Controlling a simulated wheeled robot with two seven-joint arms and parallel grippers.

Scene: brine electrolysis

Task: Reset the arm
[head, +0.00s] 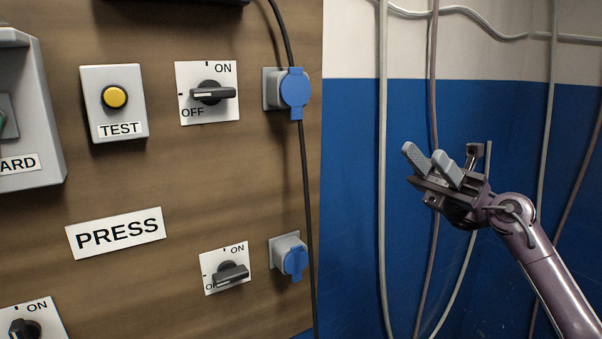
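My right gripper (423,155) is in the right half of the head view, in front of the blue and white wall. Its arm comes up from the lower right corner. Its two grey fingers point up and to the left with a gap between them, and nothing is between them. It is to the right of the wooden panel (180,170) and appears to touch nothing. My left gripper is not in view.
The panel carries a yellow TEST button (115,97), an upper ON/OFF switch (210,93), a lower one (230,272), an upper blue socket (294,88), a lower one (294,261) and a PRESS label (115,233). Pipes (383,170) run along the wall behind my gripper.

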